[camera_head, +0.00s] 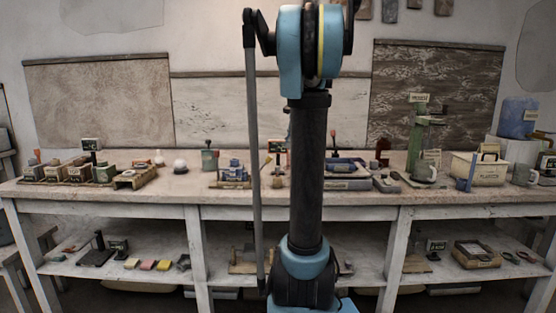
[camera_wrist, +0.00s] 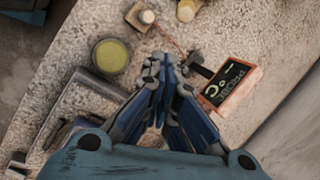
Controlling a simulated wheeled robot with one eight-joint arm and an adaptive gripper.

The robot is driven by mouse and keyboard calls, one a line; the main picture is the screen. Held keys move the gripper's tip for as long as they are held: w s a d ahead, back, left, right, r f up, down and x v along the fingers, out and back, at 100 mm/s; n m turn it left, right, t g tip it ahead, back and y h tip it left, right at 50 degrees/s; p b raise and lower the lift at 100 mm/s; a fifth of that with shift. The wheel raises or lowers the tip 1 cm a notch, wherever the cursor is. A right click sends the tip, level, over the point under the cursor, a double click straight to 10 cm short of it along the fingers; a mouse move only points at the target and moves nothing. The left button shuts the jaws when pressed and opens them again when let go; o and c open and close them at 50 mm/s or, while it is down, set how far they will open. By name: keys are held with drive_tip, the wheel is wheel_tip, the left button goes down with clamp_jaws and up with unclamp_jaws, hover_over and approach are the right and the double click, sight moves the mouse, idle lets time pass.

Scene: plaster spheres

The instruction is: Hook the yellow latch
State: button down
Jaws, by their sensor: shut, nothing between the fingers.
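My gripper (camera_wrist: 161,62) shows in the wrist view with its blue fingers brought together and nothing between them. It points down over the speckled worktop. I cannot pick out the yellow latch for certain in either view. A small yellow piece (camera_wrist: 186,10) shows at the top edge of the wrist view, beyond the fingertips; I cannot tell what it is. A pale-capped block (camera_wrist: 141,17) lies left of it. My gripper is not visible in the head view, where my own arm covers the middle of the bench.
In the wrist view, a round cup with yellow-green contents (camera_wrist: 110,56) stands left of the fingertips. A dark probe display (camera_wrist: 230,84) in an orange frame stands to the right. In the head view, the long bench (camera_head: 230,196) is crowded with small devices, with a shelf below.

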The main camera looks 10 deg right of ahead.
drive_tip(key=shift+w+d+r+m, duration=0.3)
drive_tip(key=shift+w+d+m, duration=0.1)
drive_tip(key=shift+w+d, duration=0.4)
drive_tip(key=shift+w+a+f, duration=0.1)
drive_tip(key=shift+w+a, duration=0.05)
drive_tip(key=x, duration=0.9)
drive_tip(key=shift+w+a+f, duration=0.1)
drive_tip(key=shift+f, duration=0.15)
drive_tip(key=shift+a, duration=0.35)
drive_tip(key=a+r, duration=0.1)
drive_tip(key=s+a+r, duration=0.1)
drive_tip(key=shift+a, duration=0.35)
drive_tip(key=shift+d, duration=0.1)
